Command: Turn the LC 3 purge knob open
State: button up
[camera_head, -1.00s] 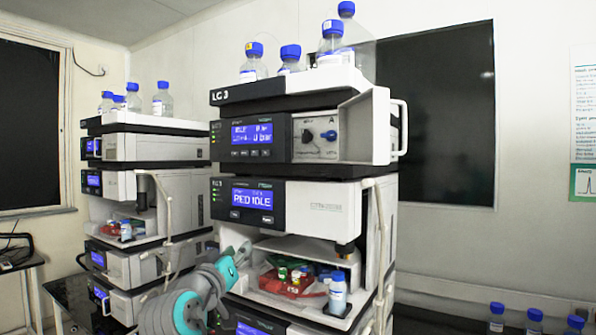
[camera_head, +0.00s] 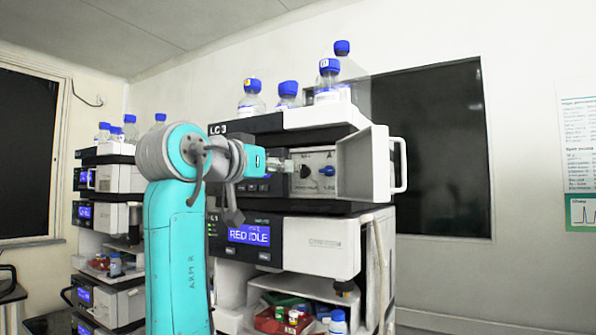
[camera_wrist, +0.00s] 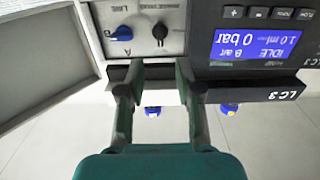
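The LC 3 stack's pump module has its door swung open, baring a grey panel (camera_head: 318,185). A black round knob (camera_head: 305,172) and a blue knob (camera_head: 327,171) are on this panel. In the wrist view the picture is upside down; the black knob (camera_wrist: 160,31) lies straight beyond my fingers and the blue knob (camera_wrist: 122,33) is to its left. The small print by the black knob is unreadable. My gripper (camera_wrist: 159,70) is open and empty, its fingers apart from both knobs. In the head view my gripper (camera_head: 284,165) is just left of the black knob.
The open door (camera_head: 362,165) with its handle (camera_head: 400,165) stands right of the panel. The pump display (camera_wrist: 255,42) reads IDLE, 0 bar. Blue-capped bottles (camera_head: 287,94) stand on top. A second stack (camera_head: 110,215) is at the left. A lower module display (camera_head: 249,235) shows RED IDLE.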

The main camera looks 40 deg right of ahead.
aim_at(301, 170)
jog(key=x, duration=0.9)
jog(key=shift+d, duration=0.1)
grip_shut()
